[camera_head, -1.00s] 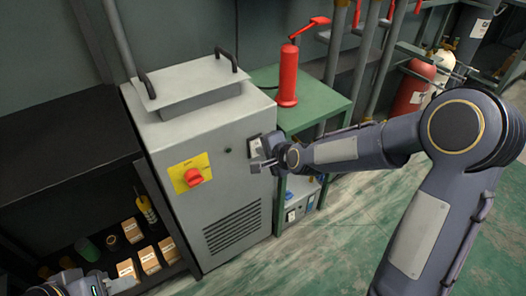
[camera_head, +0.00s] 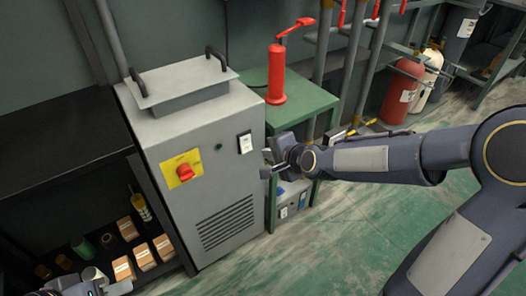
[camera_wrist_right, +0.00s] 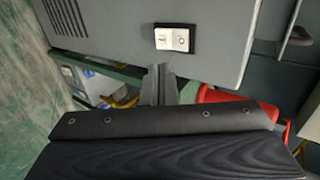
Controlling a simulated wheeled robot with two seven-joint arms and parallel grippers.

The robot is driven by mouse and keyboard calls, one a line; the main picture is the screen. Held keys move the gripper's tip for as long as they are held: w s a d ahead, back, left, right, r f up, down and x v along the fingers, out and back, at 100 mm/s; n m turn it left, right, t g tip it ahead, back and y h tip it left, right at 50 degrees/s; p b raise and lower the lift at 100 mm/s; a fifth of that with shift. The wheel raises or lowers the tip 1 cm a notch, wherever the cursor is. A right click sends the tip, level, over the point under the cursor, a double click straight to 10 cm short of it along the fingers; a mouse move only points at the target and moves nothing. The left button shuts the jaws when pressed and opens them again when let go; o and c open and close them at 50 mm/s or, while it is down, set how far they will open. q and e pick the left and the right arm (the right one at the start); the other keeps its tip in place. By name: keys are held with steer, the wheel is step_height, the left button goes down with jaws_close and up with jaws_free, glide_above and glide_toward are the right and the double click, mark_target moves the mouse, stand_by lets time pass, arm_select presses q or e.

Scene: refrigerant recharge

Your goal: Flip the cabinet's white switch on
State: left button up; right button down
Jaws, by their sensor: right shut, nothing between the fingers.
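The grey cabinet (camera_head: 200,170) stands left of centre in the head view. Its white switch (camera_head: 245,142), set in a black frame, is on the front panel near the right edge. In the right wrist view the white switch (camera_wrist_right: 175,40) shows two marked halves; I cannot tell for sure which half is pressed in. My right gripper (camera_head: 267,163) is shut and empty, just right of and below the switch and apart from it. Its fingertips (camera_wrist_right: 158,70) point at the cabinet edge. My left gripper (camera_head: 100,287) is partly cut off at the bottom left.
A red rotary knob (camera_head: 184,173) on a yellow plate is on the cabinet front. A black shelf (camera_head: 60,150) with small boxes is at left. Green floor (camera_head: 350,235) is open at right.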

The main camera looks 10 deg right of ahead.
steer(key=shift+v, duration=2)
steer(key=shift+t+y, duration=0.3)
steer(key=shift+t, duration=0.5)
steer(key=f+p, duration=0.1)
steer(key=p, duration=0.1)
steer(key=s+f+p, duration=0.1)
steer(key=p, duration=0.1)
steer(key=f+p, duration=0.2)
steer(key=p, duration=0.1)
steer(key=shift+s+d, duration=0.2)
steer(key=shift+d, duration=0.05)
steer(key=b, duration=0.1)
glide_toward(246, 144)
steer(key=w+a+f, duration=0.2)
steer(key=w+f, duration=0.3)
steer(key=shift+w+d+f, duration=0.2)
